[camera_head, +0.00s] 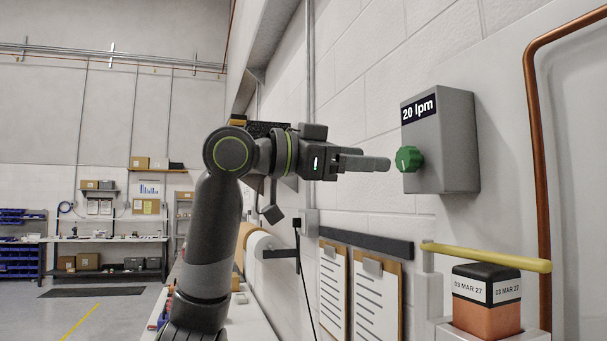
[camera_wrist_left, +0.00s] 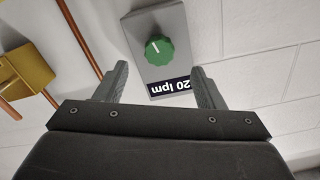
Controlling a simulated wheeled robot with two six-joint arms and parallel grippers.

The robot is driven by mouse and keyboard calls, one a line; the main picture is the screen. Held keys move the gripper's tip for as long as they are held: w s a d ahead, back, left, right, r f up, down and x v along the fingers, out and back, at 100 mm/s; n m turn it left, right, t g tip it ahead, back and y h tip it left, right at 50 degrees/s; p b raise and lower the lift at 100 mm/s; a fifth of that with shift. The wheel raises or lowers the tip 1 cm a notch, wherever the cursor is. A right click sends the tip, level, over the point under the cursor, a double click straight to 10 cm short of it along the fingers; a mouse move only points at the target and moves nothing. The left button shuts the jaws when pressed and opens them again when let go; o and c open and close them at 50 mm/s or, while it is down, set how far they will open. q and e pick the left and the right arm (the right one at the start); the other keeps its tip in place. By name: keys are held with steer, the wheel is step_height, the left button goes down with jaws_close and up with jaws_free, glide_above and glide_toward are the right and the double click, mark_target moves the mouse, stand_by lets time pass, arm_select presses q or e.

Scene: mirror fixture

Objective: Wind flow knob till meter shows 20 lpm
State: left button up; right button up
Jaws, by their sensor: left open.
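A grey meter box (camera_head: 450,150) is mounted on the white block wall at the right in the head view. Its dark display (camera_head: 418,109) reads 20 lpm. The green flow knob (camera_head: 408,159) with a white mark sits on its face below the display. My left gripper (camera_head: 388,163) points at the knob from the left, a short way off. In the left wrist view the knob (camera_wrist_left: 159,50) and the display (camera_wrist_left: 170,88), upside down, show between and beyond the spread fingers (camera_wrist_left: 160,85). The gripper is open, with nothing between its fingers. My right gripper is out of view.
A copper pipe (camera_head: 537,130) runs down the wall to the right of the box. Below are a yellow bar (camera_head: 490,257), a dark-topped block with date labels (camera_head: 486,290) and clipboards (camera_head: 375,300). The wall around the box is clear.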

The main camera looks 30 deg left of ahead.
arm_select(q)
steer(key=b+v, duration=0.3)
steer(key=v, duration=0.7)
